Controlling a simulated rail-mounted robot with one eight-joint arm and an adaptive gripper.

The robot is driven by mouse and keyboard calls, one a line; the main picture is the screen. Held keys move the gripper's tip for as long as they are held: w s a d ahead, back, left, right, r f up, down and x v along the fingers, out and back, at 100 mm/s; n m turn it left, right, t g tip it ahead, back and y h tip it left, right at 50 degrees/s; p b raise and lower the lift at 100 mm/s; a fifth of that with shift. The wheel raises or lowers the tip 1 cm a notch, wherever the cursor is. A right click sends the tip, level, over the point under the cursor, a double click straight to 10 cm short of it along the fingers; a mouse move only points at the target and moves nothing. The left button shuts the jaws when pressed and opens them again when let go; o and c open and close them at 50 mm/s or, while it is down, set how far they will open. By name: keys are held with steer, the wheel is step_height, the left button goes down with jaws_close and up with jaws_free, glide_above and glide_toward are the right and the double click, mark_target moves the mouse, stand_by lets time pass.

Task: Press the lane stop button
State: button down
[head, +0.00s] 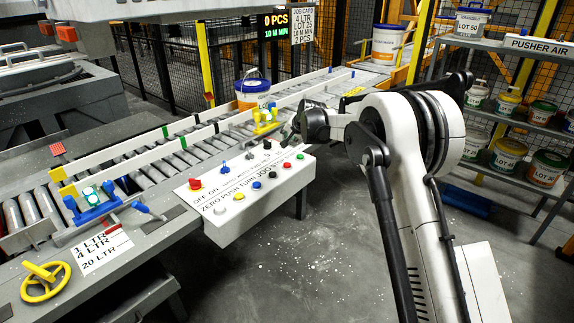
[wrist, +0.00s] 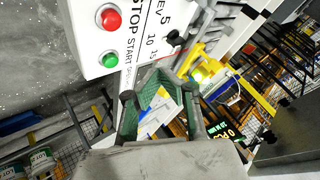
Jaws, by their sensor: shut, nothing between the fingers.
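The white control panel (head: 250,195) sits at the conveyor's front edge and carries several coloured buttons. Near its right end are a red button (head: 286,167) and a green button (head: 300,157). In the wrist view a red button (wrist: 110,18) and a green button (wrist: 110,60) show beside the printed words STOP and START. My gripper (head: 292,130) is by the panel's far right end, apart from both buttons. In the wrist view my gripper (wrist: 158,94) is shut and empty, with green-lined fingers below and right of the green button. Its fingertips are partly hidden in the head view.
Yellow fittings (head: 265,122) stand by the lane behind the panel. A larger red button (head: 195,184) is at the panel's left. Shelves with pails (head: 508,152) stand right. Floor before the panel is clear.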

mark_target(288, 164)
steer(key=shift+f+b, duration=1.95)
steer(key=shift+f, duration=2.35)
steer(key=shift+f+b, duration=0.35)
steer(key=shift+f, duration=0.1)
steer(key=shift+f+b, duration=0.35)
steer(key=shift+f, duration=0.15)
steer(key=shift+r, duration=0.15)
steer(key=shift+r+p, duration=0.3)
steer(key=shift+r, duration=0.5)
steer(key=shift+r, duration=0.1)
steer(key=shift+r+p, duration=0.95)
steer(key=shift+r, duration=1.45)
steer(key=shift+r, duration=0.1)
